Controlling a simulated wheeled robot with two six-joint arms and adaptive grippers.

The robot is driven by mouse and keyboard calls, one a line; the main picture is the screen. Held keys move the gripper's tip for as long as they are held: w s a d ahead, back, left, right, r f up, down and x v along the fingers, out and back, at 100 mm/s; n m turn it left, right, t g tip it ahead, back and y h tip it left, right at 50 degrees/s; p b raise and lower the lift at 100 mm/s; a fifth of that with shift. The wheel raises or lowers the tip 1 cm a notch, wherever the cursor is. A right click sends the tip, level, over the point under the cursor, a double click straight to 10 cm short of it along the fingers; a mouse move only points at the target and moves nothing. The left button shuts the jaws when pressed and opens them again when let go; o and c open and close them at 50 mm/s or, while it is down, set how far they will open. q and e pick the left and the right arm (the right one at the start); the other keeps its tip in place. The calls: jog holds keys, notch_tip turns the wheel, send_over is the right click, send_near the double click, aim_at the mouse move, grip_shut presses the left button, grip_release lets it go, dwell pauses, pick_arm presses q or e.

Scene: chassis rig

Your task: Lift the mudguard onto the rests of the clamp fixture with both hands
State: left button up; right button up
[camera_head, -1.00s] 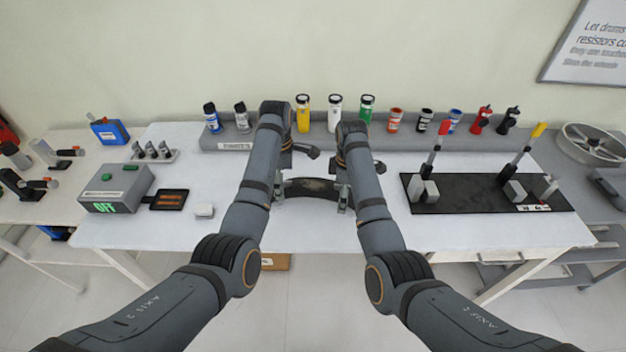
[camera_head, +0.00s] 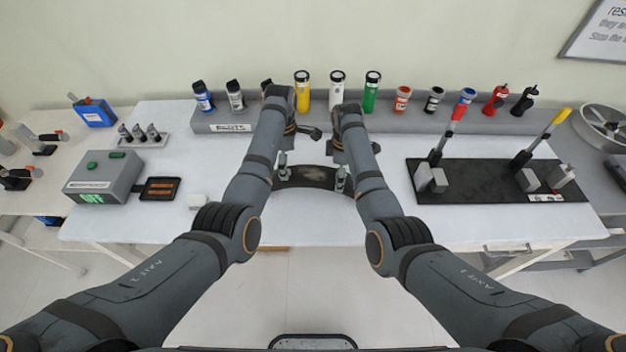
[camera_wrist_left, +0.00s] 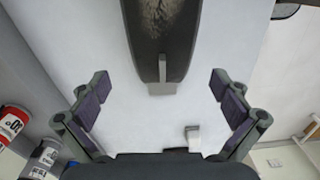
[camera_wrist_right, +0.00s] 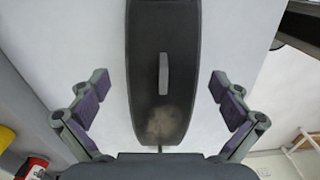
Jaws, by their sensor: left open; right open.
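The mudguard (camera_head: 308,178) is a dark, curved strip lying on the white table between my two arms. My left gripper (camera_head: 283,170) is open over its left end; in the left wrist view the mudguard's end (camera_wrist_left: 160,40) reaches in between the spread fingers (camera_wrist_left: 161,84). My right gripper (camera_head: 340,180) is open over the right end; in the right wrist view the mudguard (camera_wrist_right: 163,110) lies between the spread fingers (camera_wrist_right: 158,84), with a raised bar on it. Neither gripper visibly touches it. The clamp fixture (camera_head: 470,192) is a black plate with grey blocks and red-handled and yellow-handled clamps, at right.
A grey shelf (camera_head: 385,122) with several bottles and cans runs along the back. A grey box with green buttons (camera_head: 104,176) and a small white block (camera_head: 198,201) stand at left. The table between the mudguard and the fixture is mostly clear.

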aim_at(289, 172)
pick_arm(q)
jog(key=f, duration=0.3)
jog(key=shift+s+f, duration=0.3)
jog(key=shift+f, duration=0.05)
pick_arm(e)
jog(key=f, duration=0.3)
jog(key=shift+s+f, duration=0.25)
jog(key=shift+f, duration=0.15)
pick_arm(q)
jog(key=shift+w+f, duration=0.2)
jog(key=shift+f, duration=0.5)
pick_arm(e)
jog(key=shift+w+f, duration=0.2)
jog(key=shift+f, duration=0.45)
jog(key=shift+s, duration=0.1)
pick_arm(q)
jog(key=shift+s+r, duration=0.1)
jog(key=shift+c, duration=0.7)
pick_arm(e)
jog(key=shift+r, duration=0.1)
jog(key=shift+c, duration=0.7)
pick_arm(q)
jog(key=c, duration=1.3)
pick_arm(e)
jog(key=c, duration=1.3)
